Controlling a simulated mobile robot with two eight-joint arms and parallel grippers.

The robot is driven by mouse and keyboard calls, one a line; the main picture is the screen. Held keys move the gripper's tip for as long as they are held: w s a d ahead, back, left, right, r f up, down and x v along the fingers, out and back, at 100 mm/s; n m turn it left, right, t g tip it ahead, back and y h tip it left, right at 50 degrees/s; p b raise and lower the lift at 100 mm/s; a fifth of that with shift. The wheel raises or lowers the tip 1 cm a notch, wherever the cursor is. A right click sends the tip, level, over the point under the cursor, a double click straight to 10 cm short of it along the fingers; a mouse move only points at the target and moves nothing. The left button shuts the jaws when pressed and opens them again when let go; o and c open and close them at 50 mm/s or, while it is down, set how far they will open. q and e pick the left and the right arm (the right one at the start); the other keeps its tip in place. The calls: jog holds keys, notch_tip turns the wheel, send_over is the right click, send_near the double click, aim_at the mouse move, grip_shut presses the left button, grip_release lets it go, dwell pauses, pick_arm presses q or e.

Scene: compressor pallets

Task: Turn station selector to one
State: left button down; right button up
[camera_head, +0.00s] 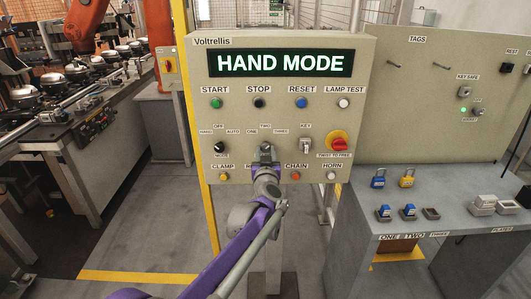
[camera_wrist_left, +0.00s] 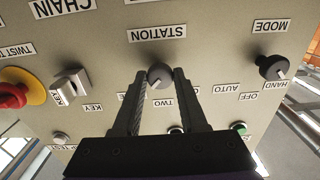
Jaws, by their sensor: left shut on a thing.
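The station selector (camera_wrist_left: 159,77) is a dark round knob on the beige panel, under the STATION label (camera_wrist_left: 158,33), which reads upside down in the left wrist view. My left gripper (camera_wrist_left: 159,73) is shut on the knob, one finger on each side. The TWO label (camera_wrist_left: 163,103) shows between the fingers. In the head view my left gripper (camera_head: 266,152) covers the knob. My right gripper is not in view.
The mode knob (camera_head: 220,147), key switch (camera_head: 306,146) and red twist-to-free button (camera_head: 337,141) flank the selector. The display (camera_head: 281,63) reads HAND MODE. A grey bench (camera_head: 375,205) with padlocks stands right; a conveyor with compressors stands left.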

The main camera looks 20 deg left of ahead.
pick_arm(q)
jog(key=shift+n, duration=0.4)
jog(key=n, duration=0.3)
jog(key=shift+n, duration=0.3)
jog(key=n+p, duration=0.1)
jog(key=n, duration=0.3)
jog(key=shift+d+n, duration=0.1)
jog(key=shift+n, duration=0.2)
jog(key=n+p, duration=0.1)
jog(key=n, duration=0.3)
jog(key=shift+r+n, duration=0.1)
jog(key=shift+n, duration=0.2)
jog(key=shift+n+p, duration=0.45)
jog(key=shift+n, duration=1.65)
jog(key=shift+c, duration=2.2)
grip_release()
